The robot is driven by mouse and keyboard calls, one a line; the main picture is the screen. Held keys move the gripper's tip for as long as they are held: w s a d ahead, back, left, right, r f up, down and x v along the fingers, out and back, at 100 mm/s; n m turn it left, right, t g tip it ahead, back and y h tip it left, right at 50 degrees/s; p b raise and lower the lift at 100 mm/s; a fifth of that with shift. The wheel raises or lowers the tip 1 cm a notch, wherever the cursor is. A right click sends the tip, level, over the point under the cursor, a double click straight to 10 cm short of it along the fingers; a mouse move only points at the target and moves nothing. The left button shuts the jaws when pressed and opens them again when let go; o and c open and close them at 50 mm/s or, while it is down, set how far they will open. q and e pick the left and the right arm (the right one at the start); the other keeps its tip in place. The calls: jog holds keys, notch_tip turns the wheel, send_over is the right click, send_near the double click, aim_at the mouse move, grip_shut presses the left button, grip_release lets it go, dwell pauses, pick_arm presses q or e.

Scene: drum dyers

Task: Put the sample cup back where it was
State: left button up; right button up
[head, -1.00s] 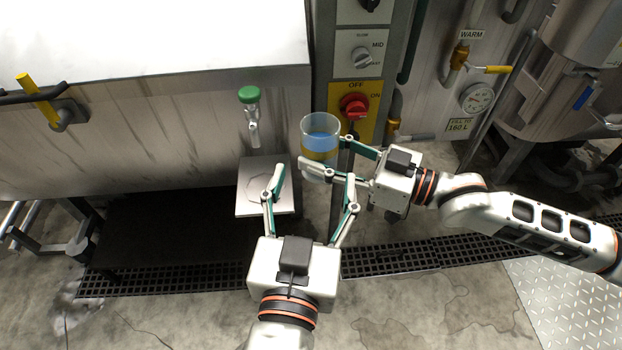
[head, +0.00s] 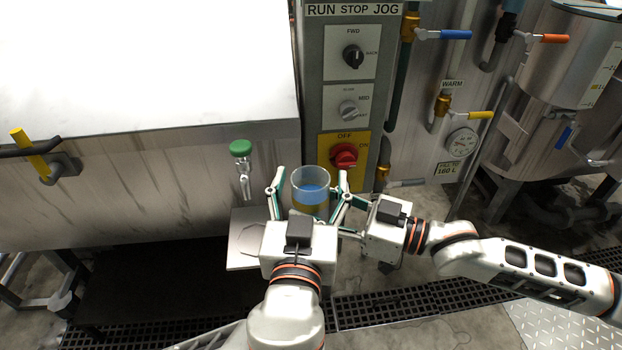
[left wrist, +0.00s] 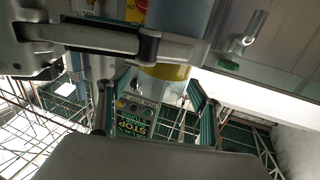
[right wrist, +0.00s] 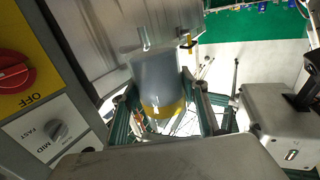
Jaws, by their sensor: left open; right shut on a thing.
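The sample cup (head: 311,196) is a clear cylinder with blue contents and a yellow band low down. It is upright, in the air just right of the steel plate (head: 243,258). My right gripper (right wrist: 158,98) is shut on the cup from the right; its fingertips are mostly hidden in the head view. My left gripper (head: 311,178) is open, with one finger on each side of the cup; I cannot tell if they touch it. The cup (left wrist: 168,68) also shows between its fingers in the left wrist view. The plate bears a faint outline and is bare.
A green-topped tap (head: 241,150) hangs above the plate on the steel tank (head: 130,200). The control panel (head: 345,100) with a red switch (head: 344,156) stands close behind the cup. A yellow-handled valve (head: 30,148) juts out at left. Floor grating lies below.

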pick_arm(q)
jog(key=shift+w, duration=0.35)
jog(key=shift+c, duration=0.3)
jog(key=c, duration=1.2)
jog(key=shift+c, duration=0.3)
pick_arm(e)
jog(key=o, duration=1.2)
